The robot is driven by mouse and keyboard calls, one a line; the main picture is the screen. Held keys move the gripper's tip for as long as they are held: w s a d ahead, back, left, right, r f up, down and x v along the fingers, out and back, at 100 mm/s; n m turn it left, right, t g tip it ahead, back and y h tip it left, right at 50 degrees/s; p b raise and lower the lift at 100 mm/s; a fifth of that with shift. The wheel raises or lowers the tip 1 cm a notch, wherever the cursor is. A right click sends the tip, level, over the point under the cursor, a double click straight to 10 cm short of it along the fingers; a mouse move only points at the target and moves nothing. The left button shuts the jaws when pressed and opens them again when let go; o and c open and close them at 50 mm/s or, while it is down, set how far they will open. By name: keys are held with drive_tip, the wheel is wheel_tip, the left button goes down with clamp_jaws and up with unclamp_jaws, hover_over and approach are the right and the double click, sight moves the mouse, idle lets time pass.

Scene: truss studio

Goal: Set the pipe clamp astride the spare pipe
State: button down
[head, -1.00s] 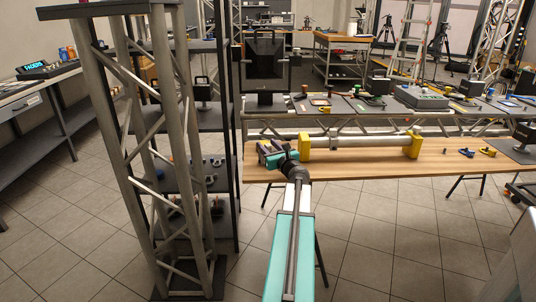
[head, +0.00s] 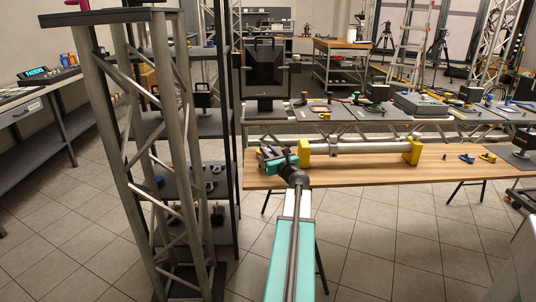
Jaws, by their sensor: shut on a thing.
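The spare pipe (head: 373,149) is a grey tube lying level across two yellow supports, the left one (head: 304,150) and the right one (head: 412,151), on a wooden bench. A grey collar sits around its middle. My gripper (head: 267,155) is over the bench's left end, left of the left support and apart from the pipe. It is shut on a small dark and grey thing, seemingly the pipe clamp (head: 264,152). The clamp's shape and tilt are too small to tell, and my wrist partly hides it.
The wooden bench (head: 350,174) is clear along its front. A blue clamp (head: 466,158) and a yellow clamp (head: 487,157) lie at its right. A truss tower (head: 180,130) and dark shelves stand close at the left. A long table with tools runs behind the bench.

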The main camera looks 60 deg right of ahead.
wheel_tip(320, 180, up, 2)
drive_tip(key=shift+r, duration=0.6)
drive_tip(key=s+a+b, duration=0.2)
drive_tip(key=s+a, duration=0.4)
drive_tip(key=a, duration=0.3)
drive_tip(key=shift+s+r, duration=0.15)
drive_tip(key=shift+s, duration=0.05)
drive_tip(key=s+a+b, duration=0.1)
drive_tip(key=b, duration=0.6)
drive_tip(key=shift+a+r, duration=0.1)
drive_tip(key=shift+a, duration=0.05)
drive_tip(key=b, duration=0.3)
drive_tip(key=shift+s+a, duration=0.25)
drive_tip(key=shift+s, duration=0.05)
drive_tip(key=b, duration=0.2)
drive_tip(key=a+b, duration=0.1)
drive_tip(key=b, duration=0.2)
drive_tip(key=shift+s+r, duration=0.1)
drive_tip(key=shift+s, duration=0.2)
drive_tip(key=shift+s+a+b, duration=0.25)
drive_tip(key=shift+a+b, duration=0.05)
drive_tip(key=shift+b, duration=0.7)
